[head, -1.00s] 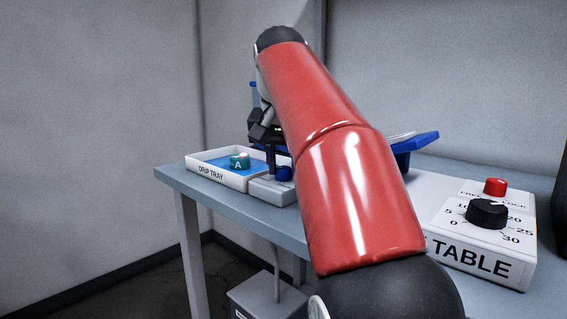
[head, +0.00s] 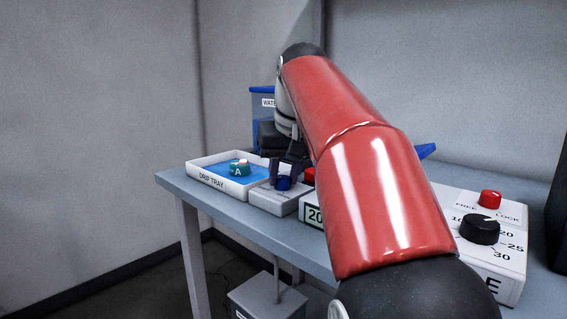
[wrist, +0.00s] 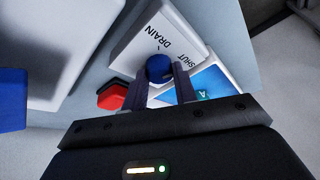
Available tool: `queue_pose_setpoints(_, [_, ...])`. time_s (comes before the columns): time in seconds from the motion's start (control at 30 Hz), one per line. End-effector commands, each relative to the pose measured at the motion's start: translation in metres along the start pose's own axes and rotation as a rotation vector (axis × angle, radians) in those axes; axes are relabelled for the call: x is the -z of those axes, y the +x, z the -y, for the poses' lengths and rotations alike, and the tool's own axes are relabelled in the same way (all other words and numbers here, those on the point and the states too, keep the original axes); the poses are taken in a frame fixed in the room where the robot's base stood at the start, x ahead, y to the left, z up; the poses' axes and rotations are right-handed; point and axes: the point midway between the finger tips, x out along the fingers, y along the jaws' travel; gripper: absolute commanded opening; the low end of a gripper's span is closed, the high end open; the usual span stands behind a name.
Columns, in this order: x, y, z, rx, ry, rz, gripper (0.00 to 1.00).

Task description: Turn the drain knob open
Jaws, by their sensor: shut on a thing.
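The drain knob (head: 284,183) is a small blue round knob on a white block beside the drip tray. It also shows in the wrist view (wrist: 159,67), with the words DRAIN and SHUT printed on the block (wrist: 140,50) near it. My gripper (wrist: 161,80) is down at the knob with its two dark fingers on either side, shut on it. The fingers (head: 284,170) also show in the head view. They hide part of the knob, and I cannot tell which way it points.
The white drip tray (head: 201,175) with a blue floor holds a teal piece marked A (head: 240,168). A red part (wrist: 112,96) sits close beside the drain block. A white box with a black dial (head: 480,229) and red knob (head: 489,199) stands at right.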

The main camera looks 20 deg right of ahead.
Motion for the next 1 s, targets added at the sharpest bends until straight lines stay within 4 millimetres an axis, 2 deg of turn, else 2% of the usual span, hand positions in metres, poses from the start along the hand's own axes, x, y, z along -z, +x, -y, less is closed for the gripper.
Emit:
queue_pose_setpoints(0.2, [0.0023,-0.0045,-0.0019,0.080,-0.187,0.007,0.05])
queue_pose_setpoints(1.0, [0.0048,0.0012,-0.0056,0.357,-0.861,0.036,0.05])
